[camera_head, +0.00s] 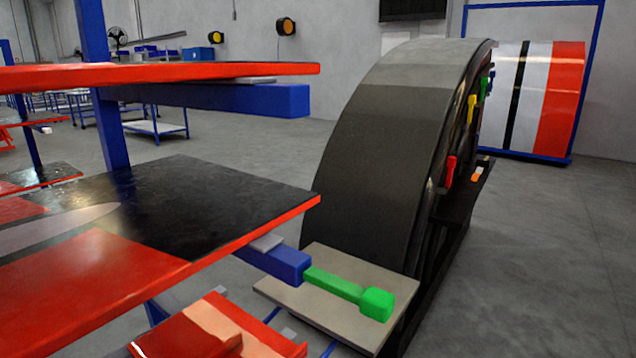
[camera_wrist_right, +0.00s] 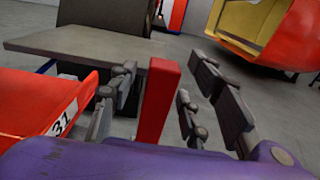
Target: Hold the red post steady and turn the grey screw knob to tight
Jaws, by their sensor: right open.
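In the right wrist view a red post (camera_wrist_right: 157,103) stands upright between the parted fingers of my right gripper (camera_wrist_right: 161,72). The gripper is open. Clear gaps show on both sides of the post, wider on the right, and neither finger appears to touch it. The post's lower end is hidden behind the purple wrist part. I cannot pick out the grey screw knob with certainty in either view. Neither gripper shows in the head view, and my left gripper is in no frame.
A grey board (camera_wrist_right: 75,45) lies beyond the post; a red panel marked 31 (camera_wrist_right: 35,108) is at left. A red and yellow shell (camera_wrist_right: 250,22) is upper right.

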